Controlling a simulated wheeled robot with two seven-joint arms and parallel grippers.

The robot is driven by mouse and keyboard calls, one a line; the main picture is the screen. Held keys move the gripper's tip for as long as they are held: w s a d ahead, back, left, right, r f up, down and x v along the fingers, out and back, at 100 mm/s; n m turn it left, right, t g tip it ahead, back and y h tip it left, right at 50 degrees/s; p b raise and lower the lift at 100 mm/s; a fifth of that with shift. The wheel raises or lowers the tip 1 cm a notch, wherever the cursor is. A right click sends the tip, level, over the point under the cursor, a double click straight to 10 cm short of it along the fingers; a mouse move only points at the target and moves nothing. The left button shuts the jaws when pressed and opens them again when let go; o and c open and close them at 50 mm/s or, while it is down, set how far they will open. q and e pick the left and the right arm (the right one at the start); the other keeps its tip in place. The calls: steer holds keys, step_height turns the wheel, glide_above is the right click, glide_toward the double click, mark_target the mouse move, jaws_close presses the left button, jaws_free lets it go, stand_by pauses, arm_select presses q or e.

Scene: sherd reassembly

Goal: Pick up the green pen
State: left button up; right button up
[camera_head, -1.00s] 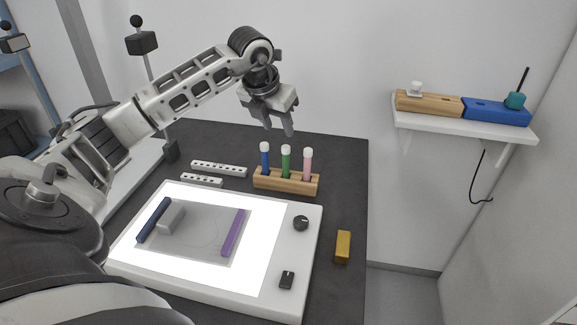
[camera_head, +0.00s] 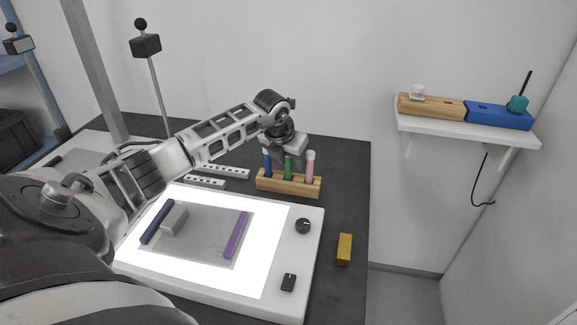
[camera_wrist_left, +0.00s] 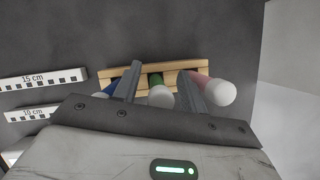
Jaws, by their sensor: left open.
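The green pen (camera_head: 288,169) stands upright in the middle of the wooden rack (camera_head: 290,187), between a blue pen (camera_head: 267,167) and a pink pen (camera_head: 310,168). My left gripper (camera_head: 288,163) is at the rack, low over the pens. In the left wrist view my left gripper (camera_wrist_left: 158,92) is open, with one finger on each side of the green pen's white cap (camera_wrist_left: 160,96). The fingers appear apart from the pen. The gripper hides the tops of the blue and green pens in the head view. My right gripper is not in view.
A light panel (camera_head: 275,250) with a purple strip (camera_head: 237,235), a dark blue strip (camera_head: 157,221) and a grey block lies in front of the rack. Scale bars (camera_wrist_left: 40,79) lie left of it. A yellow block (camera_head: 344,249) lies at the right. A shelf (camera_head: 470,131) hangs on the wall.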

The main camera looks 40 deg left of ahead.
arm_select(q)
jaws_close()
steer(key=shift+r, duration=0.1)
